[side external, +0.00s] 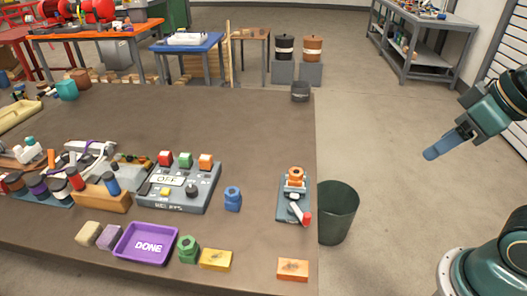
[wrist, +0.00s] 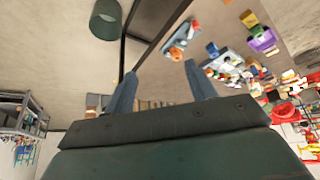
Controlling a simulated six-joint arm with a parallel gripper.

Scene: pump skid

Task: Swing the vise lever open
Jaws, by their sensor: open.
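The vise (side external: 288,208) is a small blue-grey fixture near the right edge of the brown table, with an orange round part on top. Its lever (side external: 299,211) is pale with a red tip and points toward the front right. The vise shows small near the top of the wrist view (wrist: 176,48), where the lever's position is too small to tell. My gripper (side external: 432,154) is in the air beyond the table's right edge, well apart from the vise. Its two blue fingers are apart and empty in the wrist view (wrist: 160,69).
A dark green bin (side external: 338,212) stands on the floor against the table's right edge, beside the vise. A blue part (side external: 232,199) and a grey control box (side external: 178,191) are left of the vise. An orange block (side external: 292,269) lies in front. The table behind the vise is mostly clear.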

